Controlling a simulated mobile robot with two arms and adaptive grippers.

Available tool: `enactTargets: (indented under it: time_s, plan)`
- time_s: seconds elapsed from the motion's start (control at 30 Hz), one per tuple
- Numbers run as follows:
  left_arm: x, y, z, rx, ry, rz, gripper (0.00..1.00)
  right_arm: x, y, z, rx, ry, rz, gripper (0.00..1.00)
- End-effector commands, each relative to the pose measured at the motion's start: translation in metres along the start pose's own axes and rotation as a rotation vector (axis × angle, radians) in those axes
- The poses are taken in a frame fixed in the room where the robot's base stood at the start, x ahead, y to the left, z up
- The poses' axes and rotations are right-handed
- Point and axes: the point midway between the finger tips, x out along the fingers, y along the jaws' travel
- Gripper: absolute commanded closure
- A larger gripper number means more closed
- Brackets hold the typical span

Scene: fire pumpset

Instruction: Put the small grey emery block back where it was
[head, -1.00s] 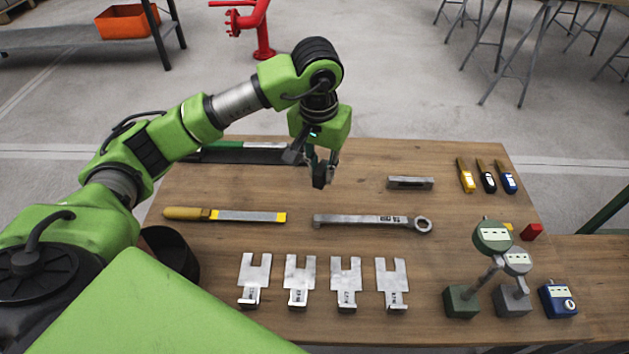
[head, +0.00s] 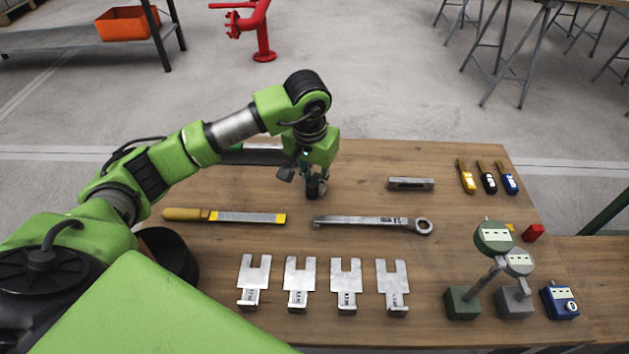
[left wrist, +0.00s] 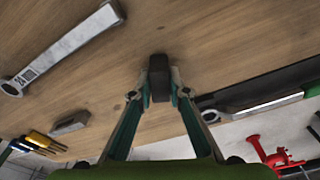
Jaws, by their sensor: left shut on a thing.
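The small emery block (left wrist: 159,78) is dark grey and sits between the fingertips of my left gripper (left wrist: 160,92) in the left wrist view. In the head view my left gripper (head: 316,188) is low over the back middle of the wooden table (head: 365,165), behind the wrench. It is shut on the block, which is mostly hidden there by the fingers. I cannot tell whether the block touches the table top. My right gripper is not in view.
A ring wrench (head: 365,221) and a wood-handled file (head: 225,215) lie in front of the gripper. A grey steel bar (head: 410,184) lies to its right. Several slotted metal plates (head: 346,280) line the front. Gauges (head: 493,237) stand at right. Bare wood surrounds the gripper.

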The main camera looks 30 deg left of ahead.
Motion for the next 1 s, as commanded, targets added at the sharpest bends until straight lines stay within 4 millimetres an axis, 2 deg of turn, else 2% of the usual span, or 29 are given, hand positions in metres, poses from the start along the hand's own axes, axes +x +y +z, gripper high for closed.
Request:
enactTargets:
  time_s: [0.07, 0.1, 0.13, 0.17, 0.63, 0.73, 1.0]
  plan:
    - [0.001, 0.000, 0.000, 0.000, 0.001, 0.000, 1.00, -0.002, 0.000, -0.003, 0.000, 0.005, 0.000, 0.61]
    - [0.001, 0.000, 0.000, 0.000, 0.000, 0.000, 0.76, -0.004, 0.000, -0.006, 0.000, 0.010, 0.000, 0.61]
    - [0.001, 0.000, 0.000, 0.000, 0.000, 0.000, 0.68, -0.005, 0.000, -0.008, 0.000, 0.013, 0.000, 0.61]
    - [0.001, 0.000, 0.000, 0.000, 0.000, 0.000, 0.67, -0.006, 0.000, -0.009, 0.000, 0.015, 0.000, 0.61]
    - [-0.006, 0.000, -0.001, 0.000, 0.002, 0.000, 0.67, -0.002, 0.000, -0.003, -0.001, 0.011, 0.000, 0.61]
    - [-0.025, -0.001, -0.002, 0.000, 0.006, -0.001, 0.67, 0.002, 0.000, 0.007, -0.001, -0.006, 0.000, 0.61]
    - [-0.085, -0.001, -0.002, -0.001, 0.005, -0.001, 0.67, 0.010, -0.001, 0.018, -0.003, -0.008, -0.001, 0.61]
